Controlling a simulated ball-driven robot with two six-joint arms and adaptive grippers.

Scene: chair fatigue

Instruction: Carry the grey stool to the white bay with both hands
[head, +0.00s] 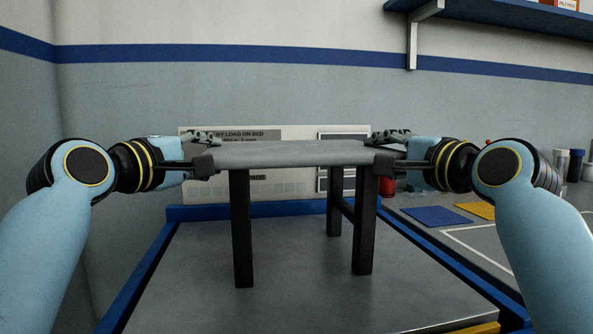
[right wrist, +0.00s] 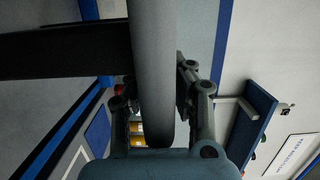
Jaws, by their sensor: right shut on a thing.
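The grey stool (head: 290,153) is upright in the middle of the head view, with a flat grey seat and dark legs, over a grey bed with blue edges. My left gripper (head: 204,152) is at the seat's left edge, its fingers above and below it, and looks closed on it. My right gripper (head: 388,150) is shut on the seat's right edge. In the right wrist view the seat edge (right wrist: 153,75) lies between the fingers. I cannot tell whether the legs touch the bed. A white line (head: 470,245) marks the grey surface at right.
The bed (head: 300,305) has a raised blue rim (head: 140,275). A signboard (head: 258,160) stands behind the stool. At right are a blue mat (head: 435,216), a yellow mat (head: 482,210), a red object (head: 387,187) and several jars (head: 574,165). A blue shelf (head: 500,15) hangs above.

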